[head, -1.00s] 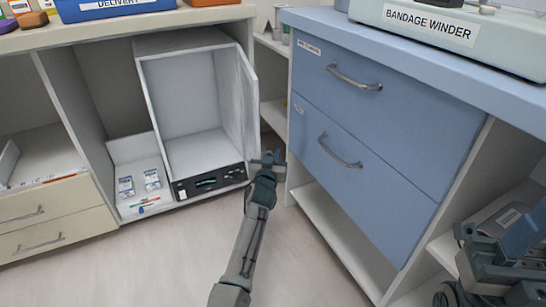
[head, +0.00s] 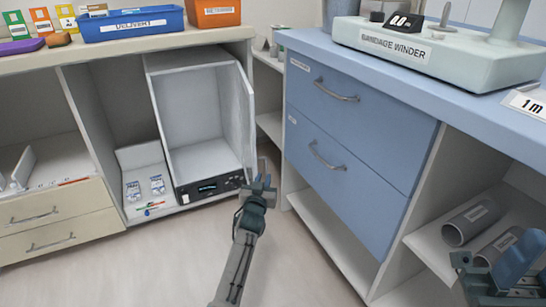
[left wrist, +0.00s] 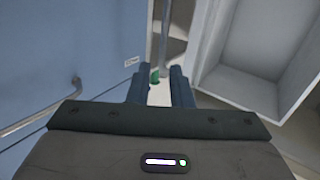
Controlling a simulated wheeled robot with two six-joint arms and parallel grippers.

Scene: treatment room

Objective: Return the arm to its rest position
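My left gripper (head: 262,185) reaches out low in front of the right edge of the white open-fronted cabinet (head: 208,105). Its door (head: 240,115) stands open on the right side. In the left wrist view the two dark fingers (left wrist: 158,90) are apart with nothing held between them. A small green spot (left wrist: 155,76) shows beyond the gap; I cannot tell what it is. At the lower right of the head view is part of my right arm and gripper (head: 505,268); its fingers are not clear.
The blue drawer unit (head: 355,145) stands close to the right of my left gripper, its handles (head: 328,157) sticking out. Small boxes (head: 157,184) lie in the left compartment. A bandage winder (head: 430,45) stands on the blue counter. Open floor (head: 290,265) lies in front.

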